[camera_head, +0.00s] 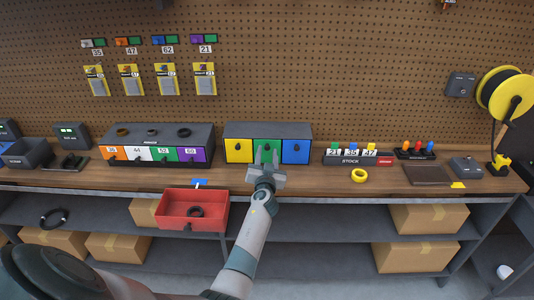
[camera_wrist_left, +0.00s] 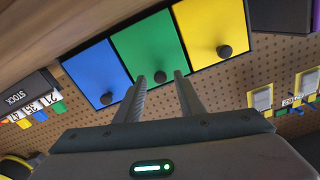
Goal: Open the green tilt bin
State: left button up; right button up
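The green tilt bin (camera_head: 267,146) is the middle one of three bins in a dark housing at the back of the bench. Its front is flush with its neighbours, so it looks closed. My left gripper (camera_head: 266,156) is in front of it, fingers pointing at it. In the left wrist view the green front (camera_wrist_left: 147,46) carries a dark round knob (camera_wrist_left: 160,77). The fingers of my left gripper (camera_wrist_left: 160,84) are apart, and the knob shows between their tips. I cannot tell whether they touch it. My right gripper is not in view.
The yellow bin (camera_head: 239,151) and blue bin (camera_head: 295,152) flank the green one. A numbered drawer unit (camera_head: 157,139) stands left, a stock rack (camera_head: 350,159) right. A red open tray (camera_head: 195,210) juts out at the bench front, left of my arm.

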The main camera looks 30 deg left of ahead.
pick_arm(q)
jog(key=shift+w+a, duration=0.2)
jog(key=shift+w, duration=0.15)
grip_shut()
